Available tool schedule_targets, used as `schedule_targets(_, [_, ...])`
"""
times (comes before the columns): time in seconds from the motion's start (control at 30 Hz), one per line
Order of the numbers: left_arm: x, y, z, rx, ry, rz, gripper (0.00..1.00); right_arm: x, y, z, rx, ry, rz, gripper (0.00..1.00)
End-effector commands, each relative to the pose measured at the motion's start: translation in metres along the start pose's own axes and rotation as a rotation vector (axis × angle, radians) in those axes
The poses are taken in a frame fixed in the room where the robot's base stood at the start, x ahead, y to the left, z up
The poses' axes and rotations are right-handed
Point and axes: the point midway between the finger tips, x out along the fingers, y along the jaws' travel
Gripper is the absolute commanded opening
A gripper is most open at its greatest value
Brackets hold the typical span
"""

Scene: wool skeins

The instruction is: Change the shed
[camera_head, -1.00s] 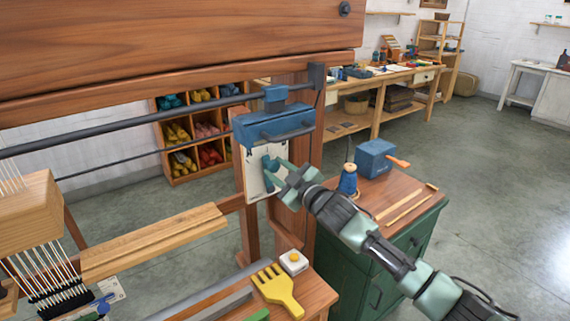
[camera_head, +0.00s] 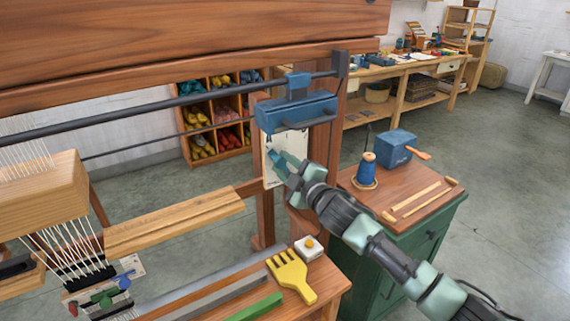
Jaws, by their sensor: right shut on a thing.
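The loom fills the left and front, with a big wooden beam (camera_head: 180,45) across the top and a dark rod (camera_head: 150,116) below it. A blue housing (camera_head: 296,112) sits at the rod's right end, on the loom's right post. Below it is a white plate (camera_head: 271,178) with small dark marks. My right gripper (camera_head: 281,164) is shut in front of this plate, on a small lever mostly hidden by its fingers. White heddle cords (camera_head: 66,246) hang below a pale wooden block (camera_head: 42,192) at the left. My left gripper is out of view.
A yellow comb (camera_head: 292,275), a white block with a yellow button (camera_head: 308,248) and a green bar (camera_head: 255,307) lie at the front. A green cabinet (camera_head: 405,255) bears a blue spool (camera_head: 368,169), a blue box (camera_head: 397,147) and wooden sticks. Wool shelves stand behind.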

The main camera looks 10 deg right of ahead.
Motion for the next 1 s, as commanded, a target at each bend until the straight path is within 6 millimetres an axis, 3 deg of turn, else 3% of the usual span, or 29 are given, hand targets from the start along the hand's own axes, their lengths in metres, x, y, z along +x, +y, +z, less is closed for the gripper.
schedule_targets(0.23, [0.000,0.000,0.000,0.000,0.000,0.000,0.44,0.000,-0.001,0.000,0.001,0.000,-0.001,0.00])
schedule_targets(0.27, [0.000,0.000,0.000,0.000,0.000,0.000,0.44,0.000,-0.001,0.000,0.001,0.000,-0.001,0.40])
schedule_targets(0.3, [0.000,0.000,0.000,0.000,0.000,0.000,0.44,0.000,-0.001,0.000,0.001,0.000,-0.001,0.51])
schedule_targets(0.33, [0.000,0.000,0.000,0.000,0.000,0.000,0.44,0.000,-0.001,0.000,0.001,0.000,-0.001,0.53])
schedule_targets(0.67, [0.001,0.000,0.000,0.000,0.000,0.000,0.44,-0.002,-0.001,0.001,0.001,0.000,-0.001,0.53])
schedule_targets(1.0, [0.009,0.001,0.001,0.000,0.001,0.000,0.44,-0.052,-0.003,0.002,0.000,-0.001,-0.002,0.53])
